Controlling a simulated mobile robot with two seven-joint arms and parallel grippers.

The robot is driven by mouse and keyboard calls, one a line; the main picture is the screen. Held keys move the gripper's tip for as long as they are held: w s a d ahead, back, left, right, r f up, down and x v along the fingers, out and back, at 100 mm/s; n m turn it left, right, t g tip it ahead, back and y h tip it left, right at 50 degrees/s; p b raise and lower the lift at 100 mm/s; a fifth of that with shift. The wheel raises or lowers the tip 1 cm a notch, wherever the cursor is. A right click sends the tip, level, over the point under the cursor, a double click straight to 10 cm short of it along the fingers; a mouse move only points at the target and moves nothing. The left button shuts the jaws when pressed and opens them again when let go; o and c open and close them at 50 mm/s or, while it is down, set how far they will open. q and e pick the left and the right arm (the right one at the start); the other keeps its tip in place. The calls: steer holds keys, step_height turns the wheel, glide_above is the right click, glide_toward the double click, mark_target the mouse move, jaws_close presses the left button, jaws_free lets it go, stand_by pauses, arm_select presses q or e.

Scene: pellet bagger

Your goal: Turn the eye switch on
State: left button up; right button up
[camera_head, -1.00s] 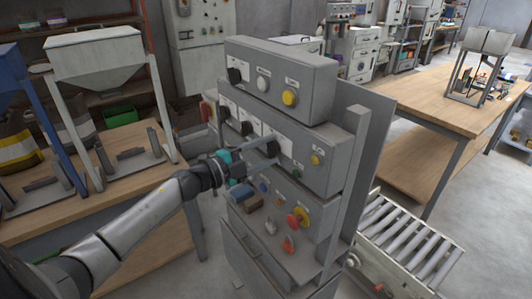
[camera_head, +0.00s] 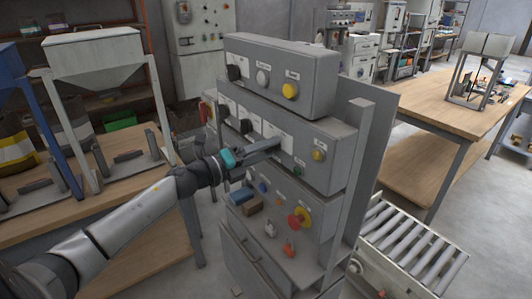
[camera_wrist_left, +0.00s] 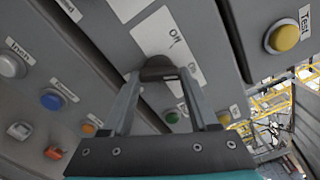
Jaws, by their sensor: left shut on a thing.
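My left gripper (camera_head: 275,144) is at the middle tier of the grey control cabinet. In the left wrist view its two fingers (camera_wrist_left: 160,78) are shut on a black rotary switch knob (camera_wrist_left: 158,68). A white plate (camera_wrist_left: 168,43) beside the knob reads "Off"; the rest of its lettering is too small or turned to read. In the head view the gripper hides this knob. Two more black rotary knobs sit to the left on the same tier, one of them here (camera_head: 246,126). I cannot read an eye label. My right gripper is not in view.
Close to the gripper are a green button (camera_wrist_left: 172,116) and a yellow Test button (camera_wrist_left: 285,38). Below are a blue button (camera_wrist_left: 51,101) and a red-and-yellow emergency knob (camera_head: 299,218). A roller conveyor (camera_head: 412,245) stands right of the cabinet, and a hopper bench on the left.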

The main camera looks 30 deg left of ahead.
arm_select(q)
steer(key=shift+m, duration=0.4)
steer(key=o, duration=1.4)
steer(key=shift+s, duration=0.1)
steer(key=shift+s+a+f, duration=0.15)
steer(key=shift+s+a, duration=0.1)
steer(key=shift+s, duration=0.3)
steer(key=b+v, duration=0.1)
steer(key=v, duration=1.3)
